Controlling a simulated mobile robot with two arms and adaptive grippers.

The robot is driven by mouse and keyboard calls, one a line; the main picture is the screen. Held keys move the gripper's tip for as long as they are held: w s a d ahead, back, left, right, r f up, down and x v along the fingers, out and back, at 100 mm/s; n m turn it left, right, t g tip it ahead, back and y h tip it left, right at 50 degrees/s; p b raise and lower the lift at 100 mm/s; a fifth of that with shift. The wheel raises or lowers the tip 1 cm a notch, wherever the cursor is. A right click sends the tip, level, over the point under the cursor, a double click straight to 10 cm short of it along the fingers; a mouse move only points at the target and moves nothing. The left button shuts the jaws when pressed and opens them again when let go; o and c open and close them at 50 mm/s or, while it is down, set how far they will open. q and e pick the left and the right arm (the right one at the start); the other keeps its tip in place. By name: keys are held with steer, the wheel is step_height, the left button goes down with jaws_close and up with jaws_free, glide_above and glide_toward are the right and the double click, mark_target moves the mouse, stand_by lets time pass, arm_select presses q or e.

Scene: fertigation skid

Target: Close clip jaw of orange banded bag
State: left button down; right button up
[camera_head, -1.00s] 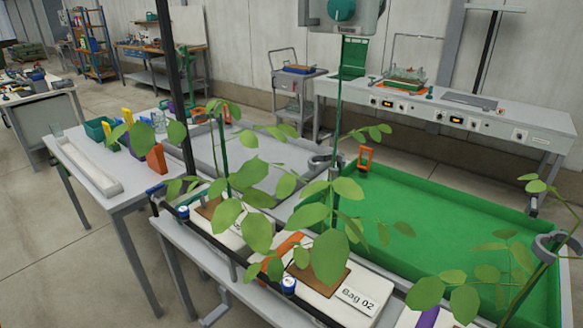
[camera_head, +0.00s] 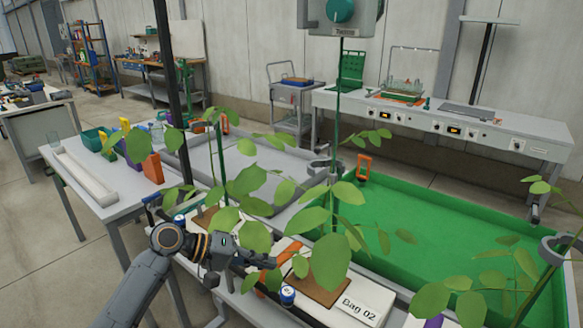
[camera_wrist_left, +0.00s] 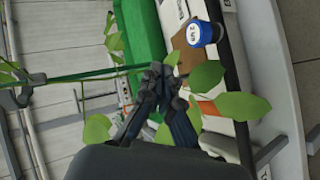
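The orange-banded bag is the white bag labelled Bag 02 (camera_head: 364,308), with an orange band (camera_head: 290,252), lying on the near bench partly under leaves. A grey open-sided clip (camera_head: 322,166) is by the green string above it. A grey clip also shows at the left edge of the left wrist view (camera_wrist_left: 12,98). My left gripper (camera_head: 268,262) is over the bag row, left of the orange band, below and left of the clip and apart from it. Leaves partly hide the gripper.
Plant stems and leaves surround my left gripper. A blue-capped round part (camera_head: 288,294) sits by the bag's edge. A green tray (camera_head: 450,225) lies behind right, with another grey clip (camera_head: 560,248) at far right. A dark upright post (camera_head: 172,90) stands left.

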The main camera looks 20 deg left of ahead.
arm_select(q)
steer(key=w+a+r+n+t+h, duration=0.1)
steer(key=w+a+r+t+h, duration=0.1)
steer(key=r, duration=0.7)
steer(key=w+a+r+n+t+h, duration=0.1)
steer(key=w+a+r+n, duration=0.1)
steer(key=w+a+r, duration=0.2)
steer(key=a+r, duration=0.3)
steer(key=r, duration=0.3)
steer(key=shift+r+n+t+h, duration=0.15)
steer(key=shift+n+t+h, duration=0.15)
steer(key=shift+t+h, duration=0.1)
steer(key=s+d+p+x, duration=0.1)
steer(key=p+x, duration=0.4)
steer(key=x, duration=0.7)
steer(key=shift+s+d+p, duration=0.35)
steer(key=shift+s+d, duration=0.05)
steer(key=shift+d, duration=0.2)
